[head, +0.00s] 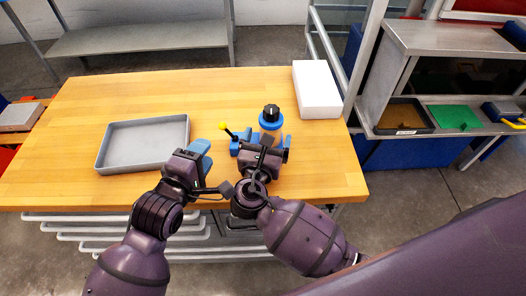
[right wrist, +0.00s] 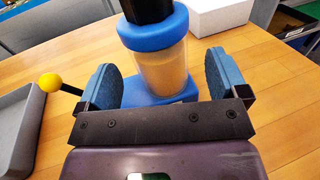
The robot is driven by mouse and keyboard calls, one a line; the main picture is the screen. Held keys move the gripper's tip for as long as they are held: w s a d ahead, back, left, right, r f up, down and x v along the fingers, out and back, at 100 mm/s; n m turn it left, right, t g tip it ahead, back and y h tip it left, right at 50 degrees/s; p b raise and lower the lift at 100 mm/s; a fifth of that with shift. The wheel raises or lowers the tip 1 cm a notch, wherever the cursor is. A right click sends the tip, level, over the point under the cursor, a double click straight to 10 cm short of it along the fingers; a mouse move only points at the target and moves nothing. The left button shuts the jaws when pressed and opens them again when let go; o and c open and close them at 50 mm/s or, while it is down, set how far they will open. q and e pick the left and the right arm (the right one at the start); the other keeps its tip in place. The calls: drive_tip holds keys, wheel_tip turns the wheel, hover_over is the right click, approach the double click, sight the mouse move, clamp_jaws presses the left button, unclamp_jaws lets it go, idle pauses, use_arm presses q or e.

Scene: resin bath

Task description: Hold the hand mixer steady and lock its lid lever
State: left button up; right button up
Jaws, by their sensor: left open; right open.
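The hand mixer (head: 270,118) stands upright on the wooden table, with a blue collar, a black top and a clear cup on a blue base. In the right wrist view its cup (right wrist: 162,68) holds something tan. Its lever (head: 228,131) has a black rod and a yellow ball, pointing up and left; the ball also shows in the right wrist view (right wrist: 50,83). My right gripper (head: 262,144) is open, its blue fingers to either side of the cup with gaps visible. My left gripper (head: 201,155) is open and empty, left of the mixer and nearer me than the lever.
A grey tray (head: 102,152) lies on the table at the left. A white box (head: 317,88) stands at the back right. The table (head: 230,90) is clear behind the mixer. A metal shelf (head: 450,40) with a green item and a brown tray stands beyond the right edge.

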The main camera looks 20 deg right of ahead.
drive_tip(key=shift+x, duration=1.75)
drive_tip(key=c, duration=1.2)
drive_tip(key=shift+c, duration=0.2)
